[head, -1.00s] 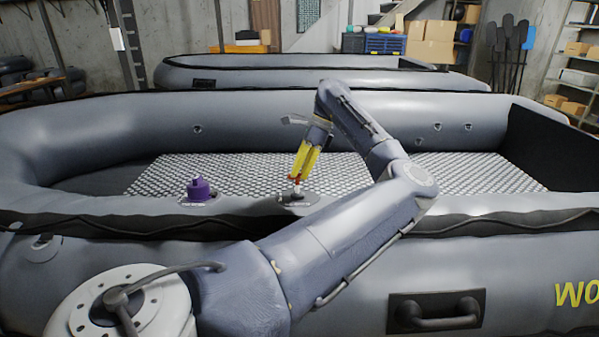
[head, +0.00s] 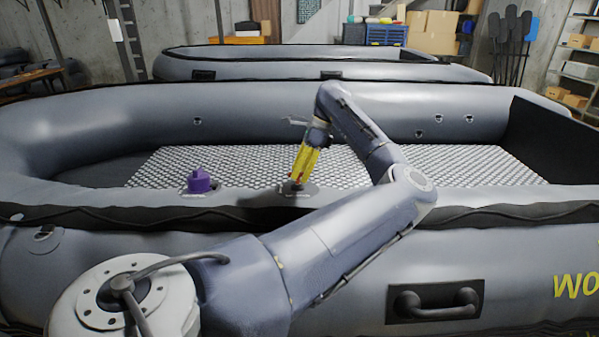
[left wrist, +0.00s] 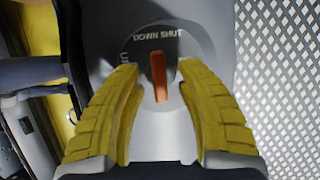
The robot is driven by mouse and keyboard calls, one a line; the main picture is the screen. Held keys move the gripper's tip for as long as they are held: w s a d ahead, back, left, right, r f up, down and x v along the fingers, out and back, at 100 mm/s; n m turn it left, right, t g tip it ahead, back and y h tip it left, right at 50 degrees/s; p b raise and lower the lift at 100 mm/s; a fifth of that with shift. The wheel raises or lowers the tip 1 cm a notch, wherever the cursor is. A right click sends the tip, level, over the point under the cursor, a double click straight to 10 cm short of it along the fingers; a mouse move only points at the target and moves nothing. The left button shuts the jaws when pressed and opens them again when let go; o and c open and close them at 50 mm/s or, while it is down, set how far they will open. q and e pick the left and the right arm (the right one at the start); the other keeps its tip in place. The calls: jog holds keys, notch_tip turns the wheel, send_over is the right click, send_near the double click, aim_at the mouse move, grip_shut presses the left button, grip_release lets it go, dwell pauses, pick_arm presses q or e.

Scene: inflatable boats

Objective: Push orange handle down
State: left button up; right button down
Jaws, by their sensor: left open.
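The orange handle (left wrist: 159,78) stands between my left gripper's fingertips in the left wrist view, on a round dial plate (left wrist: 188,40) with lettering around it. My left gripper (left wrist: 160,66) has thick yellow fingers, open, one on each side of the handle with a gap on both sides. In the head view the left gripper (head: 296,178) points down at the valve base (head: 285,190) on the boat's near tube. Only a little orange-red shows there, mostly hidden by the fingers. My right gripper is not in view.
A purple capped fitting (head: 199,184) sits on the same grey tube, left of the gripper. The inflatable boat (head: 90,115) has a checkered floor (head: 230,165) behind the valve. A black side grip (head: 434,302) is on the near side. Another boat (head: 300,65) lies behind.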

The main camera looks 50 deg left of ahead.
pick_arm(q)
jog(key=v, duration=1.2)
dwell(0.3)
